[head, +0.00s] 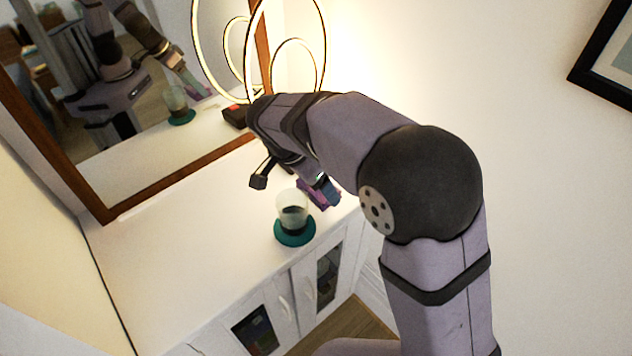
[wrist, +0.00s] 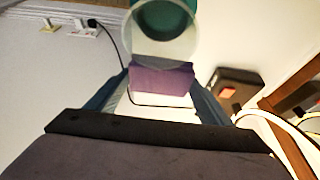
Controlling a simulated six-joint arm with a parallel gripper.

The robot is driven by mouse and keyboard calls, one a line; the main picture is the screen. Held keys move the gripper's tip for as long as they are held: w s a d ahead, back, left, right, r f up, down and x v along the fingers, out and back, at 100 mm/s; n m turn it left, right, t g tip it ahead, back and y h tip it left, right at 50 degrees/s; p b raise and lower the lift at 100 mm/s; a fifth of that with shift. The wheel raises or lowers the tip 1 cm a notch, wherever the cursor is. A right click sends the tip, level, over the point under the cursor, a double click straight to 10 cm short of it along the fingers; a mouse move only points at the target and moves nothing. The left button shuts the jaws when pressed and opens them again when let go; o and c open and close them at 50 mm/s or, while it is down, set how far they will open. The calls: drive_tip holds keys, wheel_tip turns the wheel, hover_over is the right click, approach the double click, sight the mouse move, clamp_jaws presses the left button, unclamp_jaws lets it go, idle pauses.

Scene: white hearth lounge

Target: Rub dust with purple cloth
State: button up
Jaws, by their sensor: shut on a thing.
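My gripper (head: 328,187) is shut on the purple cloth (head: 316,197) above the white cabinet top (head: 180,240), near its front edge. My arm hides most of the gripper in the head view. In the wrist view the cloth (wrist: 162,79) spans between the two blue-grey fingers of my gripper (wrist: 158,92). I cannot tell whether the cloth touches the top. No dust can be made out in either view.
A clear cup with dark contents (head: 292,212) stands on a teal coaster (head: 294,238), just left of the cloth. A wood-framed mirror (head: 160,185) stands behind. A ring lamp (head: 325,45) with a dark base is at the back. The left part of the top is clear.

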drive_tip(key=shift+r+p, duration=0.95)
drive_tip(key=shift+r, duration=0.6)
drive_tip(key=shift+a, duration=0.1)
drive_tip(key=w+a+r+n+t+y+p, duration=0.1)
drive_tip(key=w+a+n+y+p, duration=0.4)
drive_tip(key=a, duration=1)
drive_tip(key=shift+w+f+n+h+p, duration=0.3)
drive_tip(key=shift+f+n, duration=0.35)
drive_tip(key=shift+f, duration=0.9)
drive_tip(key=shift+w+f+n+h+p, duration=0.15)
drive_tip(key=shift+f+n+h+p, duration=0.4)
drive_tip(key=shift+f, duration=1)
drive_tip(key=shift+w+f+n+h+p, duration=0.2)
drive_tip(key=shift+f+n, duration=0.6)
drive_tip(key=shift+f, duration=0.75)
drive_tip(key=shift+w+f, duration=0.1)
drive_tip(key=shift+f, duration=0.2)
drive_tip(key=shift+f+b, duration=0.2)
drive_tip(key=shift+b, duration=0.1)
drive_tip(key=o, duration=0.9)
drive_tip(key=shift+r, duration=0.1)
